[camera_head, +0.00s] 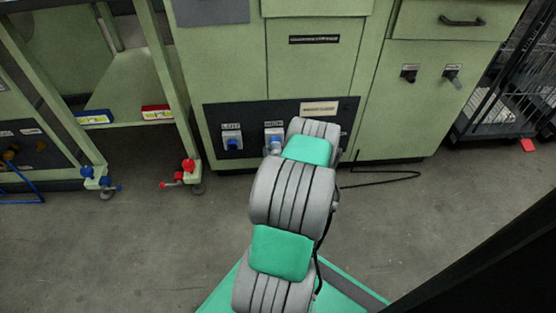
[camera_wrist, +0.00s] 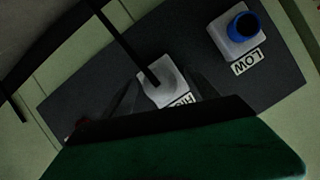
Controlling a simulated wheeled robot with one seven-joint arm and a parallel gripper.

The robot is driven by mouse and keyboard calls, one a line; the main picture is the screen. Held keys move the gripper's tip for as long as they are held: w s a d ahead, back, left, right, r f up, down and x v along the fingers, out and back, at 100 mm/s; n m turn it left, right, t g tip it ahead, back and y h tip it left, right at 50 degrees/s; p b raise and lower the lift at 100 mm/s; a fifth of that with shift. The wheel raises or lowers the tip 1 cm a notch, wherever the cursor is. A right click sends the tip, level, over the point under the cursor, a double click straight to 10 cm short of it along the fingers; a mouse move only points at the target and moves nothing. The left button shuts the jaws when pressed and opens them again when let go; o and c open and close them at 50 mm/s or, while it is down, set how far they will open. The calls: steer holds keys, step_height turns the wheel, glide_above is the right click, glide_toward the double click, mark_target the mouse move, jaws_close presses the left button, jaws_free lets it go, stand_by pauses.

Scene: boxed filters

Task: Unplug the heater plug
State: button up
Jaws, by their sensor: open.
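The dark socket panel (camera_head: 224,160) is low on the green cabinet and also fills much of the wrist view (camera_wrist: 95,95). The HIGH socket (camera_wrist: 165,93) is a pale grey box. A straight black cord-like strip (camera_wrist: 122,42) ends on it, seemingly the heater plug's cord; the plug body is hard to make out. The LOW socket (camera_wrist: 232,35) has a blue round front and shows in the head view too (camera_head: 232,141). My gripper (camera_wrist: 166,88) is open, its dark fingers either side of the HIGH socket. Contact cannot be told. My arm hides the gripper in the head view.
A black cable (camera_head: 385,182) lies on the floor right of my arm. A green shelf frame (camera_head: 180,90) with red and blue fittings stands left. A black wire cage (camera_head: 500,95) stands right. The floor between is mostly clear.

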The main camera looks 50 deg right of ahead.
steer(key=shift+c, duration=0.6)
jaws_close()
steer(key=shift+s+a, duration=1.85)
steer(key=shift+a, duration=0.25)
steer(key=s+a, duration=0.6)
steer(key=shift+a, duration=0.4)
stand_by(0.3)
